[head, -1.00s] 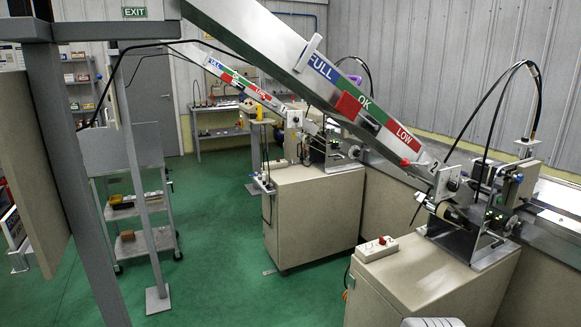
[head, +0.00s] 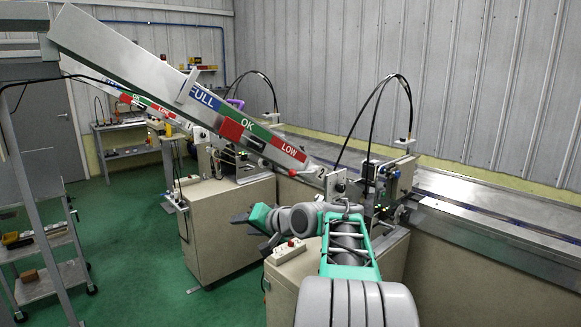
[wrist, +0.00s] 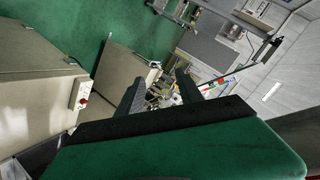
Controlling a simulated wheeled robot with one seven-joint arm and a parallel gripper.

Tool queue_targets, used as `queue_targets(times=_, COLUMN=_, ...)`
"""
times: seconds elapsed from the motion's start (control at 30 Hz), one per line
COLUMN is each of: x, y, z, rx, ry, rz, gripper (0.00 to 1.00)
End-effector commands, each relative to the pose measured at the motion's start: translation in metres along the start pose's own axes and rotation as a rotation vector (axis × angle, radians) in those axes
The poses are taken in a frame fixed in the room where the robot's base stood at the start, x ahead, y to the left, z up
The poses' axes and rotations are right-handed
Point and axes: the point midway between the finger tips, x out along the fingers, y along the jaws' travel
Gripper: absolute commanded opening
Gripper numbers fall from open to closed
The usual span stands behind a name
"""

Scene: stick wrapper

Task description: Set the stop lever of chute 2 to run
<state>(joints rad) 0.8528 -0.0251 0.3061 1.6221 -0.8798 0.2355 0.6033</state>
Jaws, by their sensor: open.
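Chute 2 (head: 180,88) is the nearer sloping metal chute in the head view, with a blue FULL, green OK and red LOW strip and a "2" plate (head: 320,177) at its low end. A small red knob (head: 292,172) sits at its lower edge near LOW; it looks like the stop lever, but its setting is too small to read. A red block (head: 232,130) lies by OK. My gripper (head: 250,228) is open and empty, pointing left, below the chute and apart from it. Its two dark fingers also show in the wrist view (wrist: 158,95).
A beige cabinet (head: 225,228) stands left of the gripper under the farther chute (head: 148,103). A control box with a red button (head: 288,250) is just below my gripper. Black hoses (head: 385,95) arch over the machine at right. Green floor (head: 130,250) is free at left.

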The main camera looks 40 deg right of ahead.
Motion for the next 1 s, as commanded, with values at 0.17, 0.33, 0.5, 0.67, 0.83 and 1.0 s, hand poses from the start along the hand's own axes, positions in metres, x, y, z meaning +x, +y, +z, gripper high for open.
queue_targets(times=0.17, x=-0.089, y=0.056, z=-0.135, rx=0.252, ry=0.245, rz=-0.235, gripper=0.43)
queue_targets(times=0.33, x=-0.122, y=0.068, z=-0.163, rx=0.319, ry=0.301, rz=-0.332, gripper=0.43)
queue_targets(times=0.5, x=-0.098, y=0.058, z=-0.172, rx=0.318, ry=0.299, rz=-0.335, gripper=0.43)
queue_targets(times=0.67, x=-0.071, y=0.051, z=-0.183, rx=0.318, ry=0.3, rz=-0.333, gripper=0.43)
queue_targets(times=0.83, x=-0.056, y=0.048, z=-0.188, rx=0.317, ry=0.303, rz=-0.331, gripper=0.43)
queue_targets(times=1.0, x=-0.055, y=0.049, z=-0.188, rx=0.316, ry=0.303, rz=-0.33, gripper=0.43)
